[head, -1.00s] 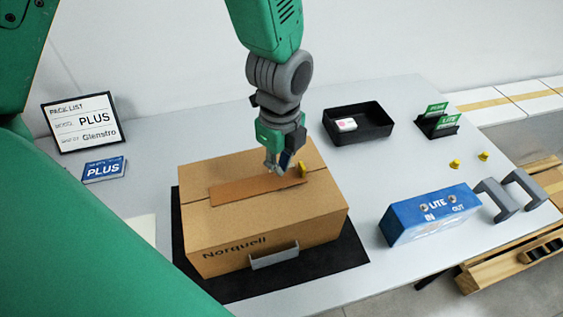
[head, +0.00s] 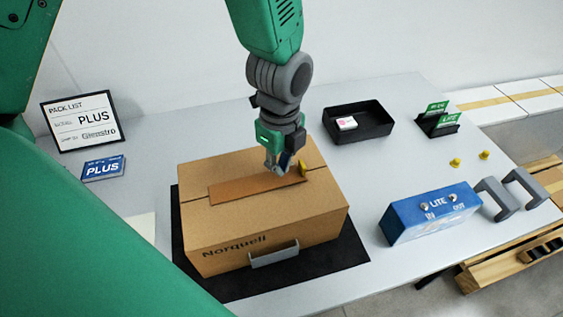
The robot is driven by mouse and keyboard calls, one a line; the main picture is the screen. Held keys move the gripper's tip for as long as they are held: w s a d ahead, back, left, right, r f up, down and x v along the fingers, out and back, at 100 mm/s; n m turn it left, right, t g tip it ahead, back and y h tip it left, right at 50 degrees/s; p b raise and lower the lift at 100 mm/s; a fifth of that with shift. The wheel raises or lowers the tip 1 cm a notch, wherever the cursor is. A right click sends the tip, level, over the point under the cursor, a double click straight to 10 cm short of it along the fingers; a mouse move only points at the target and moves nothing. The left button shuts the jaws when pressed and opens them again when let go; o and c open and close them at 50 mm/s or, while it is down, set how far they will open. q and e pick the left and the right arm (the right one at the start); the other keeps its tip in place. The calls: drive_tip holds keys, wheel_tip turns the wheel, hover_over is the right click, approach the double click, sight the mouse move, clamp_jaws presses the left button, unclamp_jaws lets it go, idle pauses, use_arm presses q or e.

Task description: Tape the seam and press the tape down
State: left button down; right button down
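A closed brown carton (head: 265,222) marked "Norquell" sits on a black mat (head: 318,278). A darker brown strip of tape (head: 238,190) lies along the seam on its top. The seam shows bare at the left of the strip. My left gripper (head: 276,168) points down at the strip's right half, touching it or just above. Its fingertips are small and partly hidden, so I cannot tell whether they are open or shut. My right gripper is not in view.
A black tray (head: 372,126) with a small white item (head: 346,123) stands behind right. A blue LITE unit (head: 430,213), grey brackets (head: 495,198), yellow pieces (head: 455,162) and a green card holder (head: 437,124) are right. A pack list sign (head: 82,122) and PLUS box (head: 103,168) are left.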

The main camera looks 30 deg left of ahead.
use_arm(q)
drive_tip(key=shift+f+b, duration=0.45)
drive_tip(key=shift+f, duration=0.55)
idle(0.7)
drive_tip(key=shift+r, duration=0.1)
wheel_tip(320, 180, up, 6)
drive_tip(key=p, duration=0.6)
drive_tip(key=shift+p, duration=0.4)
idle(0.4)
